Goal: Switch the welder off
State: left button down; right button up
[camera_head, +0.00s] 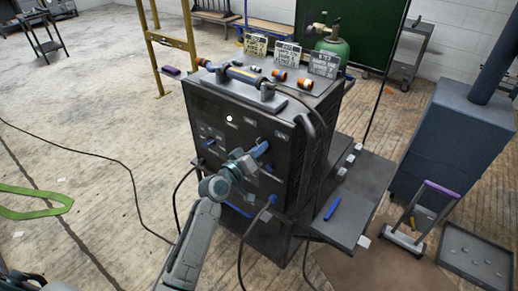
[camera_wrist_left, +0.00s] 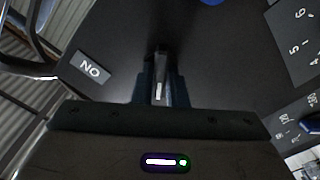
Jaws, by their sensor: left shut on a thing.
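The welder (camera_head: 228,119) is a dark box on a cart in the middle of the head view, with knobs and labels on its front panel. My left gripper (camera_head: 263,148) reaches its front panel from below. In the left wrist view my left gripper (camera_wrist_left: 160,90) is shut on a slim grey switch lever (camera_wrist_left: 160,76) standing out of the dark panel. An ON label (camera_wrist_left: 90,68), seen upside down, is beside the lever. In the head view the gripper hides the lever. My right gripper is not in view.
Orange-tipped torch parts and small signs (camera_head: 323,64) are on the welder's top. A green gas cylinder (camera_head: 331,46) stands behind. A side shelf (camera_head: 348,212) holds a blue pen-like thing (camera_head: 332,208). Cables run down the front. Floor at left is mostly open.

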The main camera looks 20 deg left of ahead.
pick_arm(q)
jog(key=c, duration=1.5)
grip_release()
jog(key=shift+o, duration=0.2)
jog(key=shift+s, duration=0.1)
jog(key=b+v, duration=0.1)
jog(key=v, duration=0.9)
jog(key=shift+s, duration=0.3)
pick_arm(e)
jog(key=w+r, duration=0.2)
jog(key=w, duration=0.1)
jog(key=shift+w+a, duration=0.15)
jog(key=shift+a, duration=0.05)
pick_arm(q)
jog(key=shift+a, duration=0.15)
